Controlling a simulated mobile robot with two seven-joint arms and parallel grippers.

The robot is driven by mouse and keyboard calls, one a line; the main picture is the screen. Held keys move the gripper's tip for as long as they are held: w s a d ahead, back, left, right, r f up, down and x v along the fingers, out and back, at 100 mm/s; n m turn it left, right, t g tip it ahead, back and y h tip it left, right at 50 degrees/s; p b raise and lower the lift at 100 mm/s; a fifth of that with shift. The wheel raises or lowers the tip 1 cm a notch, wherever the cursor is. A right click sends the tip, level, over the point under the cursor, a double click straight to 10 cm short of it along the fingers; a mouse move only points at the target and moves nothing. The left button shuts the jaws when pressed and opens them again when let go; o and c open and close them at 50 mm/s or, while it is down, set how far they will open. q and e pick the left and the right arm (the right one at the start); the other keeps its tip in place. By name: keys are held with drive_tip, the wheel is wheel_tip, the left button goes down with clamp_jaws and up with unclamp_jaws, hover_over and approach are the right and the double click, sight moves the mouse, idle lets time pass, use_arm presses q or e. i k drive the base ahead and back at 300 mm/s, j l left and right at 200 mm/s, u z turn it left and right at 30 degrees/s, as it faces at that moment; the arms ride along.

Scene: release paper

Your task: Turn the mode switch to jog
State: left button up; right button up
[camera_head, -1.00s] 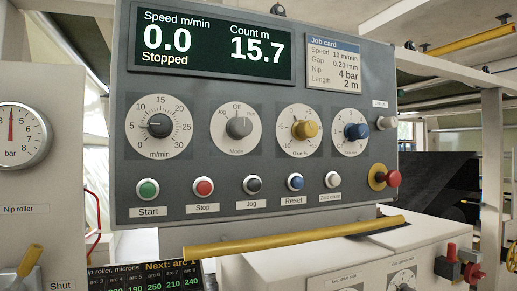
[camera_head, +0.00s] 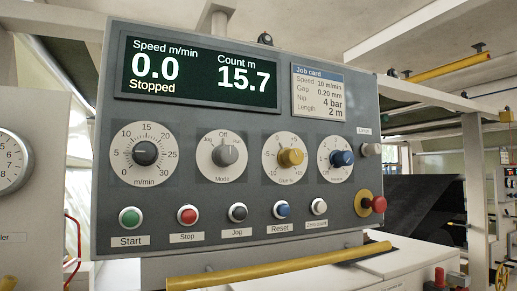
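The mode switch (camera_head: 225,154) is a grey knob on a round white dial in the middle of the grey control panel (camera_head: 330,225). Its dial reads Off at the top, Jog at the upper left and Run, partly hidden, at the right. The knob's pointer appears to point up at Off. The display (camera_head: 200,75) reads Speed 0.0, Stopped and Count 15.7. Neither of my grippers shows in the head view.
Beside the switch are the speed knob (camera_head: 145,153), a yellow knob (camera_head: 290,157) and a blue knob (camera_head: 341,158). A row of buttons with a black Jog button (camera_head: 238,213) is below. A red stop knob (camera_head: 378,204) protrudes at right. A yellow bar (camera_head: 280,266) crosses below the panel.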

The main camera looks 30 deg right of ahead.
sight(224, 155)
drive_tip(key=l+u, duration=0.1)
drive_tip(key=l, duration=0.25)
drive_tip(key=k+l, duration=0.15)
drive_tip(key=l, duration=0.25)
drive_tip(key=k+l+u, duration=0.15)
drive_tip(key=l, duration=0.55)
drive_tip(key=k+l+u, duration=0.15)
drive_tip(key=l, duration=0.25)
